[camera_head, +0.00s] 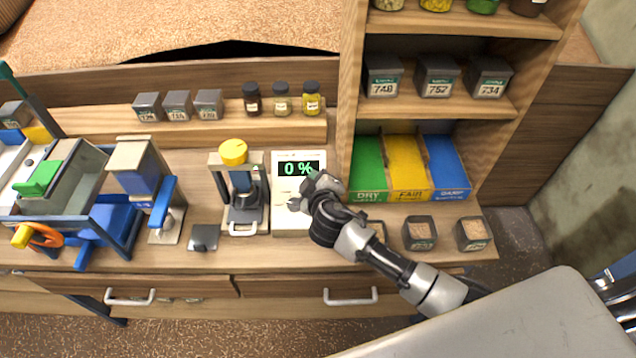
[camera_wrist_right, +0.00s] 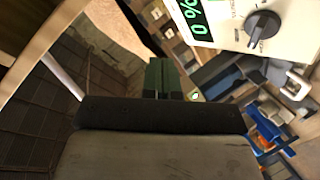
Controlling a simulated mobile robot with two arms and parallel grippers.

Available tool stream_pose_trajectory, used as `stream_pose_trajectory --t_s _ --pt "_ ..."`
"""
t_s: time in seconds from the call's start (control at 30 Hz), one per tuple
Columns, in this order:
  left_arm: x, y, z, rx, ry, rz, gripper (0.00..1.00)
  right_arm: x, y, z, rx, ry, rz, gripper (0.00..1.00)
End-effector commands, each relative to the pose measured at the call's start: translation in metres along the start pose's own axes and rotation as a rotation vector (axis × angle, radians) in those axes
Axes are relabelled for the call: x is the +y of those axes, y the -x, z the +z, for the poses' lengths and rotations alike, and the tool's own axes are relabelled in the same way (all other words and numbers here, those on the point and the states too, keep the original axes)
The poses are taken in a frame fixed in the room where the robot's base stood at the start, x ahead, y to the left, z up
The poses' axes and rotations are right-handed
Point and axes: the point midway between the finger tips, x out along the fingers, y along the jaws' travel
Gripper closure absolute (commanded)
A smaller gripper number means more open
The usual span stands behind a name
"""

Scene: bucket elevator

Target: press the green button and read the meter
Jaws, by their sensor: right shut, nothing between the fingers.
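The meter (camera_head: 283,212) is a cream box on the bench with a dark display (camera_head: 298,168) that reads "0 %" in green digits. In the head view the gripper and wrist cover part of the meter's face, and I cannot make out the green button there. The right wrist view shows the display (camera_wrist_right: 197,20) and a dark knob (camera_wrist_right: 262,27) on the meter. My right fingers (camera_wrist_right: 164,78) are together there; whether they touch the meter I cannot tell. My left gripper is not in view.
A small press with a yellow cap (camera_head: 233,152) stands just left of the meter. Green, yellow and blue bins (camera_head: 407,168) stand to the right, with open grain containers (camera_head: 420,233) in front. A blue-handled device (camera_head: 163,205) and a small elevator machine (camera_head: 75,200) are further left.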

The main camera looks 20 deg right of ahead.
Motion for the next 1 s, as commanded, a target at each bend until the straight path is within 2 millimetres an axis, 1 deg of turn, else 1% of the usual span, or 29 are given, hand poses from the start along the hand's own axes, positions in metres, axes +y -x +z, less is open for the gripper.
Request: stream_pose_trajectory --t_s 0.1,0.37,0.47,0.57,1.0 --pt "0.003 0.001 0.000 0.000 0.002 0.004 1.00 0.003 -0.001 -0.004 0.011 0.007 0.007 1.00" --pt "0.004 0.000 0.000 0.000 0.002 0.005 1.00 0.002 -0.001 -0.003 0.010 0.006 0.007 1.00" --pt "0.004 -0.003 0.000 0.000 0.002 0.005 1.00 0.000 -0.003 -0.001 0.010 0.006 0.007 1.00" --pt "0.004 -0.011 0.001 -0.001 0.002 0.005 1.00 -0.005 -0.008 0.004 0.009 0.007 0.007 1.00" --pt "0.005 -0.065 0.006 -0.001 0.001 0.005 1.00 -0.036 -0.051 0.034 0.009 0.005 0.006 1.00"
